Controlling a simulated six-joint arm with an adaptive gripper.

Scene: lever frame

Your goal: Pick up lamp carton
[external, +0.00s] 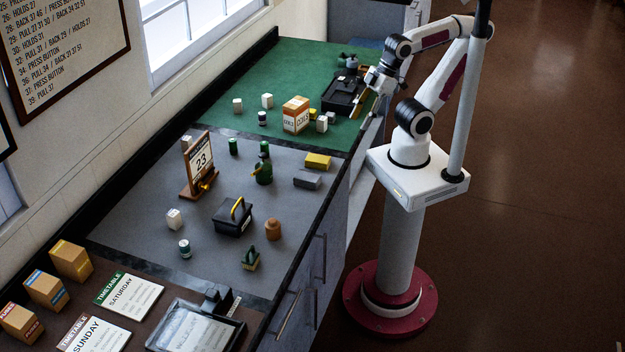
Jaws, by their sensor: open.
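Several brown cartons stand at the lower left: one with a yellow band (71,261), one with a blue band (46,290) and one with a red band (21,322). Their labels are too small to read, so I cannot tell which is the lamp carton. An orange and white carton (296,115) with lettering that looks like "COILS" stands on the green mat. My gripper (373,92) is open at the right edge of the green mat, beside a black tray (343,95) and far from the lower-left cartons. Its fingers are small and partly unclear.
The grey middle section holds a calendar stand (201,165), a black box with a yellow handle (232,217), a green oil can (263,172), yellow (318,161) and grey blocks, and small jars. Timetable cards (129,295) lie near the lower-left cartons. A wall runs along the left.

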